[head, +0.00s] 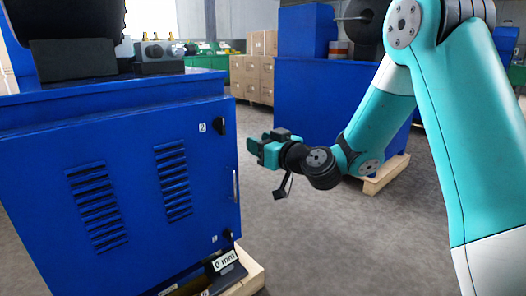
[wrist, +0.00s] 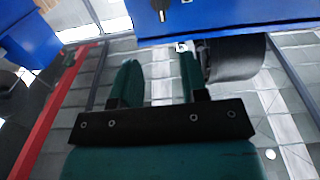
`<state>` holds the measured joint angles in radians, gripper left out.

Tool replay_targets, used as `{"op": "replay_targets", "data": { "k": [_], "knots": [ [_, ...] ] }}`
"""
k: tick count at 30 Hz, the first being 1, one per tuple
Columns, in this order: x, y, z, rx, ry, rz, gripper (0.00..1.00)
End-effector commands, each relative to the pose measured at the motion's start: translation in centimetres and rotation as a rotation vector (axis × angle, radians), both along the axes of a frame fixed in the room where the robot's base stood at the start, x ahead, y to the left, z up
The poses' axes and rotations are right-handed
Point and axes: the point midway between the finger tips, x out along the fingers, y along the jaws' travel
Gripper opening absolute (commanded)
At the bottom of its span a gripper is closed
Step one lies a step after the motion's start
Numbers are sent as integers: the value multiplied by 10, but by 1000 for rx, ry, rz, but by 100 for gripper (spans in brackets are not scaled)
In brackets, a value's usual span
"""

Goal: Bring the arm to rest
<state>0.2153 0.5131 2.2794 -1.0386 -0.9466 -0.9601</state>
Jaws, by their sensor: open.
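My gripper (head: 268,150) hangs at the end of my teal arm in the head view, to the right of a blue cabinet (head: 60,150) and apart from it. In the wrist view my gripper (wrist: 160,85) has its two teal fingers spread, with nothing between them. The arm is bent, with its lower part reaching left over the floor.
Another blue machine (head: 310,100) stands behind my arm. Cardboard boxes (head: 258,68) are stacked farther back. The grey floor (head: 310,250) between is clear.

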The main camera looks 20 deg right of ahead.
Motion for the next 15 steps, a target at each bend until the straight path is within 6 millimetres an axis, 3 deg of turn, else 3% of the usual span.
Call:
{"op": "replay_targets", "data": {
  "k": [15],
  "knots": [
    [-7, -2, 0, 0, 0, 1, 40]
  ]
}}
